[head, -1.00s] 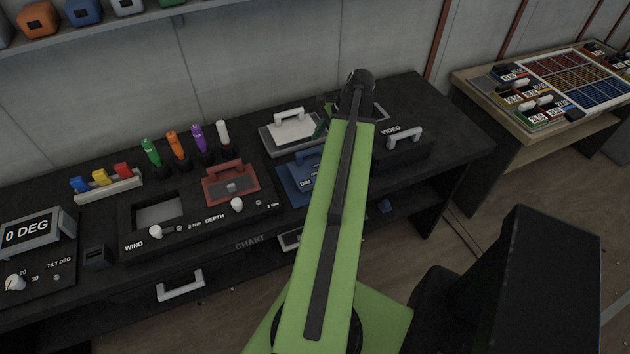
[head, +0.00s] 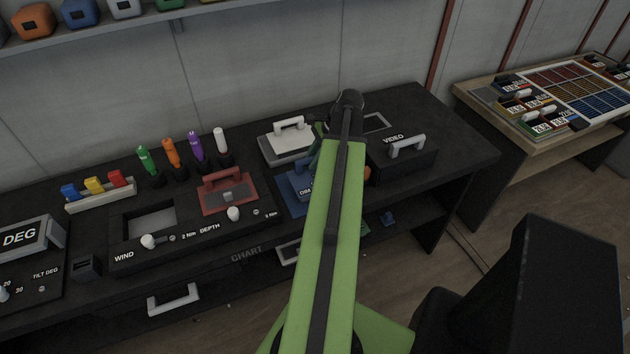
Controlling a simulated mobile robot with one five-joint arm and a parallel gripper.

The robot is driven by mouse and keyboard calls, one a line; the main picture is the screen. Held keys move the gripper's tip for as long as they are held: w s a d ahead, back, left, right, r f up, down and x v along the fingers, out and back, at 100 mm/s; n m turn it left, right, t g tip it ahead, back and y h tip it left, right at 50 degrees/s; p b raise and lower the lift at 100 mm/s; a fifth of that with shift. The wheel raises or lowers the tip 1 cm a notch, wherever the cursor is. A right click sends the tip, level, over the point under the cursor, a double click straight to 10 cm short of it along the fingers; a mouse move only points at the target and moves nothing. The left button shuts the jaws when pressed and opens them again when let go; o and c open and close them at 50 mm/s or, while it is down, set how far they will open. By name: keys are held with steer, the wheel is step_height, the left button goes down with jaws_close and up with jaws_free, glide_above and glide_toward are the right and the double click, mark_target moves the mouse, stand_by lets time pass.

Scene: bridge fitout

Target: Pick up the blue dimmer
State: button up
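The blue dimmer (head: 301,185) lies on the black console desk, right of the red-handled module. Its lettering starts "DIM", and its right part is hidden behind my green arm. My arm reaches over the desk from the front, its dark wrist (head: 347,104) just right of the dimmer and farther back. The fingers of my gripper are hidden behind the arm, so I cannot see whether they are open or shut, or whether they touch the dimmer.
A white-handled grey module (head: 287,141) stands behind the dimmer. A red module (head: 228,191) is to its left and the black VIDEO box (head: 404,152) to the right of my arm. Several colored markers (head: 172,153) stand at the back. A side table (head: 480,108) is at the right.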

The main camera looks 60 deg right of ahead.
jaws_close()
stand_by(1.0)
